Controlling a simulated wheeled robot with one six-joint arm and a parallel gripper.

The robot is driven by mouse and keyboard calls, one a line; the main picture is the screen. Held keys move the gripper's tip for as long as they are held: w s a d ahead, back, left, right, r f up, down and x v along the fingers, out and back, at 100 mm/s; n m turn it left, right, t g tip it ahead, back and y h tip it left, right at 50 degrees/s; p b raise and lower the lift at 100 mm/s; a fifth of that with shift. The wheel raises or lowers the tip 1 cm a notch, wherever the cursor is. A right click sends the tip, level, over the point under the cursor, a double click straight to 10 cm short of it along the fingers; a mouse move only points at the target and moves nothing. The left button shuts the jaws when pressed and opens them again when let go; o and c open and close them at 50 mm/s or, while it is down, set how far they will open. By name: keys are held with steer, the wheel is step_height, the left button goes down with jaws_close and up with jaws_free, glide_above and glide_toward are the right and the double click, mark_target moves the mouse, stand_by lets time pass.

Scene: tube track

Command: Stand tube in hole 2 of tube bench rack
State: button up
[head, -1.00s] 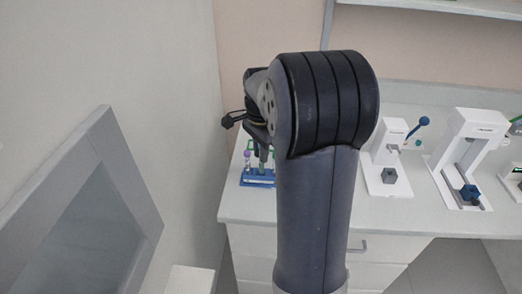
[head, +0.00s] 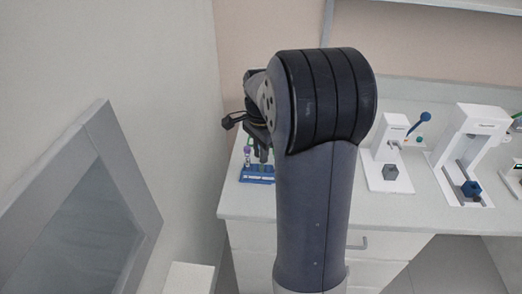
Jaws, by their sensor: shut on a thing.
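The blue tube bench rack (head: 257,176) stands at the left end of the white bench, partly hidden behind my arm. A tube with a purple cap (head: 247,151) stands upright at the rack's left side. My gripper (head: 262,155) shows only in part, just above the rack, with its fingers pointing down. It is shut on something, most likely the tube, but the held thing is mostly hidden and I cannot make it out. I cannot tell the rack's holes apart or whether the held thing touches the rack.
A white device with a blue-knobbed lever (head: 390,172) and a larger white device with a blue block (head: 471,188) stand on the bench (head: 330,208) to the right. A grey-framed panel (head: 120,170) is at the left. A wall runs close beside the rack.

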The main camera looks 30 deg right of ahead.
steer(key=shift+f, duration=0.15)
steer(key=o, duration=0.9)
step_height(320, 180, up, 11)
steer(key=shift+f, duration=0.1)
stand_by(0.5)
steer(key=shift+f, duration=0.1)
stand_by(0.4)
